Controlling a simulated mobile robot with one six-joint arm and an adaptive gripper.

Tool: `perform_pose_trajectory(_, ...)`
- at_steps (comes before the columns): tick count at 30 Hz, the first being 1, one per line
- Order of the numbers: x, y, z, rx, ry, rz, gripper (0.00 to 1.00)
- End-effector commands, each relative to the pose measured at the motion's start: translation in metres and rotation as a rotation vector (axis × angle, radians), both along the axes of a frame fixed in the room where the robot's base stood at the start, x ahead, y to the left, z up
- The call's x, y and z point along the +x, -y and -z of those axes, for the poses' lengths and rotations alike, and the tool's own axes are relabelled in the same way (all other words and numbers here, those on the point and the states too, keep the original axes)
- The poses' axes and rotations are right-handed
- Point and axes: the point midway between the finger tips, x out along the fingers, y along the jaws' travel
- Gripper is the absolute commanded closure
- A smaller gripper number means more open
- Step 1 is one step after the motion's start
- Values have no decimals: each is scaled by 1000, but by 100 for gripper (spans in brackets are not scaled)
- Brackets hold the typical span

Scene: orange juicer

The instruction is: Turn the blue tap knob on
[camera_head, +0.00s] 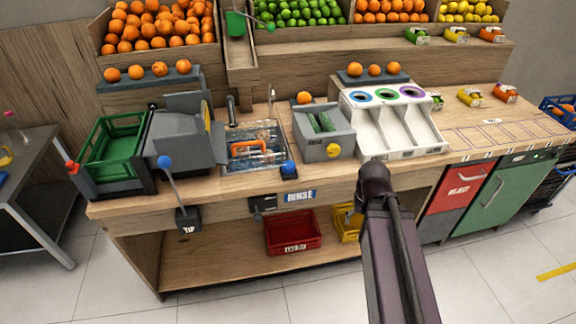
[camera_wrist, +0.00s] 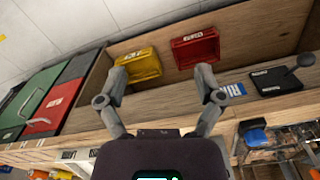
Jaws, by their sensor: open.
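The blue tap knob (camera_head: 288,168) sits at the front right corner of the sink, near the counter's front edge. In the wrist view the blue knob (camera_wrist: 255,137) shows at the lower right, beyond my right finger and apart from it. My gripper (camera_wrist: 162,75) is open and empty, its two fingers spread in front of the counter's front. In the head view my arm comes in from the bottom right and largely hides the gripper. The sink (camera_head: 240,158) holds water and an orange-handled item.
A "RINSE" label (camera_head: 299,196) and a black switch (camera_head: 263,203) are on the counter front below the knob. A red crate (camera_head: 292,232) and a yellow crate (camera_wrist: 138,66) sit on the lower shelf. A grey box (camera_head: 318,135) stands right of the sink.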

Motion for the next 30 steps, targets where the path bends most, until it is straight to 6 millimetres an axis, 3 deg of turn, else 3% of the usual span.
perform_pose_trajectory(11, 37, -18, -13, 45, 24, 263, 0)
perform_pose_trajectory(30, 145, -97, -54, 243, -5, 1171, 0)
